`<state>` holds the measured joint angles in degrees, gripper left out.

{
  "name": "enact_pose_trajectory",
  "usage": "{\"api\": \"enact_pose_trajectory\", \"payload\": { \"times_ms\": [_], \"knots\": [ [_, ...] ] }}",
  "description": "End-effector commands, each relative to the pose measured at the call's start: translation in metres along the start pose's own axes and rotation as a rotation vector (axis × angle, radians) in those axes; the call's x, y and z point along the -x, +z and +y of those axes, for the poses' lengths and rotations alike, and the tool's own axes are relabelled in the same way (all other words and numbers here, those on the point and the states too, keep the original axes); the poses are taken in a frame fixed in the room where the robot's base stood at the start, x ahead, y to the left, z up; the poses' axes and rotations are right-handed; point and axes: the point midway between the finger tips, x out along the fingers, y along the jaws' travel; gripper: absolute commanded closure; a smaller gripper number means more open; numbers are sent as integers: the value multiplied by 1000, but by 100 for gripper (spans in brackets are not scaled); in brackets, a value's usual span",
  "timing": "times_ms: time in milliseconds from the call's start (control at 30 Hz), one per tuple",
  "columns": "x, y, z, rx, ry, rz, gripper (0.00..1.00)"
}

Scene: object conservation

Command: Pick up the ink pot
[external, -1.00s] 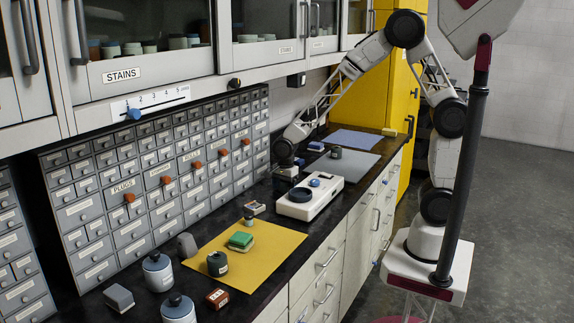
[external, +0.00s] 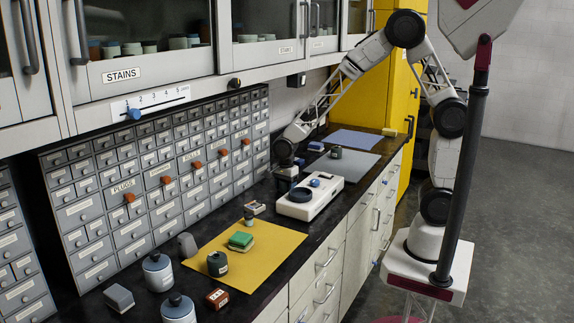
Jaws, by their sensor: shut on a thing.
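My gripper (external: 287,178) is low over the dark counter, between the drawer cabinet and the white device. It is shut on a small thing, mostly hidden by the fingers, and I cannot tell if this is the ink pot. A dark green pot (external: 217,264) stands on the yellow mat, well apart from my gripper. A smaller pot (external: 249,219) stands at that mat's far edge. Another small dark pot (external: 336,152) stands on the grey mat. No readable label shows which pot is the ink pot.
The white device (external: 310,200) stands just right of my gripper. The grey drawer cabinet (external: 160,190) rises at the left, with wall cupboards above. The yellow mat (external: 275,242) also holds green blocks (external: 241,240). Blue-topped jars (external: 158,273) stand in front.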

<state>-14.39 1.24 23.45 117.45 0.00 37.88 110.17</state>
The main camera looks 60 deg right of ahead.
Motion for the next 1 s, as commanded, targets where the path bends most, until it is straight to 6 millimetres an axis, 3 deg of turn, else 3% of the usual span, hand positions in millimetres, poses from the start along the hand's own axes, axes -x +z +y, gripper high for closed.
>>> {"api": "enact_pose_trajectory", "payload": {
  "times_ms": [267,700,1000],
  "knots": [
    [22,0,0,0,-3,-1,64],
    [84,0,0,0,-2,-1,64],
    [99,0,0,0,0,0,64]
  ]
}}
